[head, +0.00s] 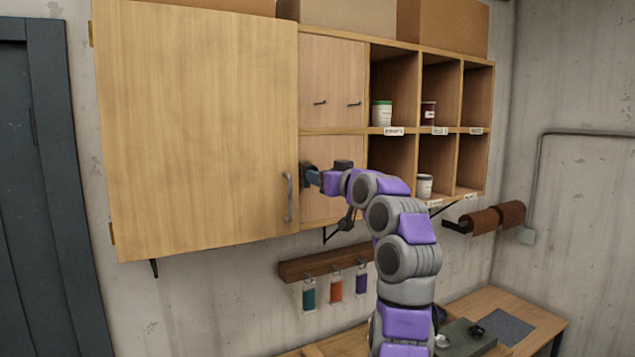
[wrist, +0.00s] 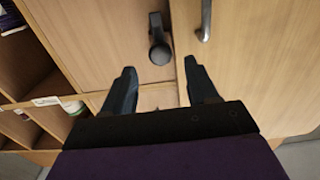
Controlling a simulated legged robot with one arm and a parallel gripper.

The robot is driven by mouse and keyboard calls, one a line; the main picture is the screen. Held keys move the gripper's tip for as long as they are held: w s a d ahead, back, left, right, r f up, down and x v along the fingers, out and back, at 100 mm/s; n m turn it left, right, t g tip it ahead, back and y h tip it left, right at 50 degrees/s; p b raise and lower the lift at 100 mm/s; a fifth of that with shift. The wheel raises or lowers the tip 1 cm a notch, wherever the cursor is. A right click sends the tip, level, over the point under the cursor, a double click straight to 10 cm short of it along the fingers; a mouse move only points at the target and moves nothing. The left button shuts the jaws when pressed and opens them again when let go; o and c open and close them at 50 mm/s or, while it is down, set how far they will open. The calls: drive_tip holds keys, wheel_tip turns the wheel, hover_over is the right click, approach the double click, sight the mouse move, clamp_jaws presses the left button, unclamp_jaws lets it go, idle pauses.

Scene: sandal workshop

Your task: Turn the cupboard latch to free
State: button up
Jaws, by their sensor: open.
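The cupboard latch (wrist: 158,40) is a dark plate with a rounded knob, beside the seam of the large wooden door (head: 200,120). In the wrist view the knob is just beyond my open fingertips, in line with the gap between them. My gripper (wrist: 160,68) is open and holds nothing; the fingers appear apart from the knob. In the head view my gripper (head: 310,176) is at the door's right edge, right of the metal door handle (head: 288,197). The latch cannot be told apart from my gripper there. The large door looks shut.
The handle (wrist: 205,20) is close to the latch on the right in the wrist view. Open cubbies (head: 440,130) with several tubs are at right. A tool rack (head: 310,265) hangs below, above a workbench (head: 495,303).

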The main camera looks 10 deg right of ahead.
drive_tip(key=b+v, duration=0.6)
drive_tip(key=v, duration=0.4)
drive_tip(key=shift+d, duration=0.1)
wheel_tip(320, 180, down, 7)
drive_tip(key=w+a+m+g+y+b, duration=0.1)
drive_tip(key=w+a+m+g+b, duration=0.15)
drive_tip(key=g, duration=0.25)
drive_tip(key=s+a+f+g+h+b, duration=0.1)
drive_tip(key=s+a+f+g, duration=0.25)
drive_tip(key=s+f, duration=0.5)
drive_tip(key=s+a+f+g, duration=0.3)
drive_tip(key=s+a+f, duration=0.2)
drive_tip(key=s+f, duration=0.4)
drive_tip(key=s+d+f+g+h, duration=0.2)
drive_tip(key=s+f, duration=0.7)
drive_tip(key=s, duration=0.2)
drive_tip(key=s+d+f+m+g+h+b, duration=0.1)
drive_tip(key=s+f+g, duration=0.2)
drive_tip(key=s+f, duration=0.7)
drive_tip(key=s+d+f+g+h+b, duration=0.1)
drive_tip(key=s+d+f+g+h, duration=0.1)
drive_tip(key=s+f, duration=0.7)
drive_tip(key=s, duration=0.5)
drive_tip(key=shift+d+f+h, duration=0.3)
drive_tip(key=shift+d+f, duration=0.05)
drive_tip(key=shift+f, duration=0.05)
